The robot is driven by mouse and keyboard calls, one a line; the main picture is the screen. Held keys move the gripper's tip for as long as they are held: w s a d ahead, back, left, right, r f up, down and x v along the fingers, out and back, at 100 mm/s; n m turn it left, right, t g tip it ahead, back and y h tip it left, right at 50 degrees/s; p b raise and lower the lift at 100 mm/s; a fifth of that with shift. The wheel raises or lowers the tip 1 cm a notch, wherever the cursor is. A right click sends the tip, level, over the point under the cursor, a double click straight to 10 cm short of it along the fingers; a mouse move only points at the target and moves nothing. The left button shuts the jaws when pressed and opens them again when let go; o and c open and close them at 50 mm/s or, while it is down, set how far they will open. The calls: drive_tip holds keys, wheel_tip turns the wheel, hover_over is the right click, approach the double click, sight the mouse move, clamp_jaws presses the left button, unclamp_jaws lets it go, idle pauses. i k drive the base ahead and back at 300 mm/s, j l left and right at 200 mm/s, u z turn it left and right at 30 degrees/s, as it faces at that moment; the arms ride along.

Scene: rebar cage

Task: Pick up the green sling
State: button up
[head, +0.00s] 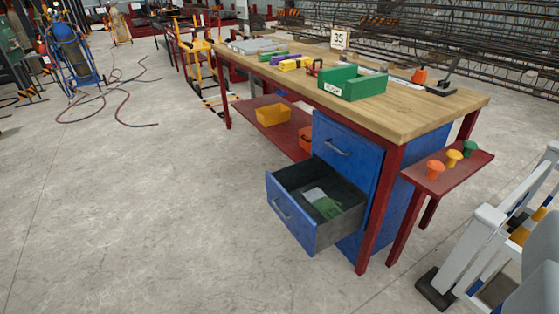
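A small green bundle (267,57), which looks like the green sling, lies on the wooden top of the workbench (430,115), toward its far left end. It is small in the picture and its shape is hard to make out. A purple bundle (279,60) and a yellow bundle (296,63) lie close beside it to the right. I cannot make out my gripper in this view.
A green bin (351,83) stands on the bench, right of the bundles. A blue drawer (290,214) with gloves (327,207) in it juts out in front. A side shelf (430,180) and white frame (480,240) are at right.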

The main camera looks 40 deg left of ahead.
sight(263, 58)
drive_tip(key=u, duration=1.05)
